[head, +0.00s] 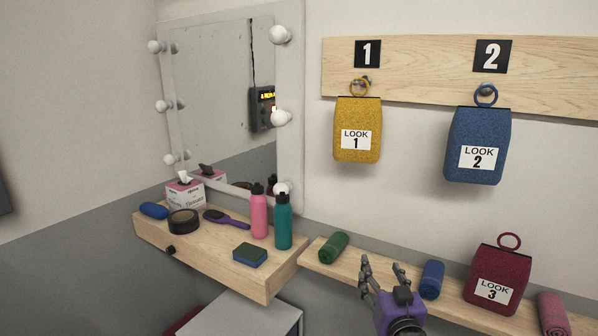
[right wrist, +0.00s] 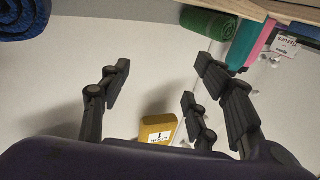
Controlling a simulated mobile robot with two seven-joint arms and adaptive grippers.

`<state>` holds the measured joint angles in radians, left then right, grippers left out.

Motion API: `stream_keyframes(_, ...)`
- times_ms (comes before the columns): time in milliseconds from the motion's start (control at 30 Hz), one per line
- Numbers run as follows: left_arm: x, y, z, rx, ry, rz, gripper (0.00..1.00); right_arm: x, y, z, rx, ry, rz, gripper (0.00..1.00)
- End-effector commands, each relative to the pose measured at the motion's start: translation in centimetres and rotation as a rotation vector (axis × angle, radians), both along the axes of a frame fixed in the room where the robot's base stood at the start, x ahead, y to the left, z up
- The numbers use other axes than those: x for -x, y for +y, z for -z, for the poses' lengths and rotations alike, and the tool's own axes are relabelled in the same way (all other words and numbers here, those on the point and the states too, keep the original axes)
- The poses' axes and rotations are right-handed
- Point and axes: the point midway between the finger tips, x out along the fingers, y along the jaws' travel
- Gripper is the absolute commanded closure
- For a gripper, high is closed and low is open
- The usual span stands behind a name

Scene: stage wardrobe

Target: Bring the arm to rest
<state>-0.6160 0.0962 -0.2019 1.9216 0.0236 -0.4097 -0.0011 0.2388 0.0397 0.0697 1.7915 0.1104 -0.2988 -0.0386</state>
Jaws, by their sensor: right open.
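My right gripper (head: 381,266) is in front of the low wooden shelf in the head view, between the green roll (head: 334,247) and the blue roll (head: 432,280). Its fingers point up and are spread. In the right wrist view my right gripper (right wrist: 160,78) is open, with nothing between its fingers. The yellow LOOK 1 bag (head: 357,125) hangs from the peg under sign 1. The blue LOOK 2 bag (head: 477,140) hangs under sign 2. The dark red LOOK 3 bag (head: 497,278) stands on the shelf. My left gripper is in neither view.
A pink roll (head: 553,313) lies right of the red bag. The wall between shelf and hanging bags is clear.

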Motion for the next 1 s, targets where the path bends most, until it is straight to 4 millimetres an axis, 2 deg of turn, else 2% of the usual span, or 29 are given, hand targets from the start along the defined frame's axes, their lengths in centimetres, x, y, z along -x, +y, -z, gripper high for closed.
stream_keyframes(33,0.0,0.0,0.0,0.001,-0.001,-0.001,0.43,2.3,0.2,3.8,0.010,0.076,-0.005,0.43)
stream_keyframes(100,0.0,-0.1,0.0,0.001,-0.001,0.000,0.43,5.4,0.6,8.3,0.023,0.167,-0.015,0.43)
stream_keyframes(167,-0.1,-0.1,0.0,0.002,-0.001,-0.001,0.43,8.3,0.9,11.8,0.037,0.242,-0.023,0.43)
stream_keyframes(200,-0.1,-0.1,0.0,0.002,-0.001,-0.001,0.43,10.4,1.0,14.1,0.046,0.293,-0.027,0.43)
stream_keyframes(267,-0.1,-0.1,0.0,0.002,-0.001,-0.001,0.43,13.8,1.4,17.3,0.059,0.362,-0.036,0.43)
stream_keyframes(400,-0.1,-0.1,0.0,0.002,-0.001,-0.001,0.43,22.4,2.1,23.8,0.075,0.514,-0.054,0.43)
stream_keyframes(500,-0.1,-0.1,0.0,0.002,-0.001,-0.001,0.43,28.6,2.5,27.5,0.069,0.616,-0.060,0.43)
stream_keyframes(600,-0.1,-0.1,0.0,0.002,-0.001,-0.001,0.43,33.8,2.3,30.4,0.062,0.705,-0.057,0.43)
stream_keyframes(733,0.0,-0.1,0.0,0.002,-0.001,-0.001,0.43,38.3,1.6,32.4,0.057,0.780,-0.040,0.43)
stream_keyframes(833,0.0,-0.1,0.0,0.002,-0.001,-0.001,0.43,40.0,1.3,33.1,0.054,0.807,-0.032,0.43)
stream_keyframes(1000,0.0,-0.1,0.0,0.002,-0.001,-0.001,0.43,40.5,1.2,33.3,0.053,0.814,-0.030,0.43)
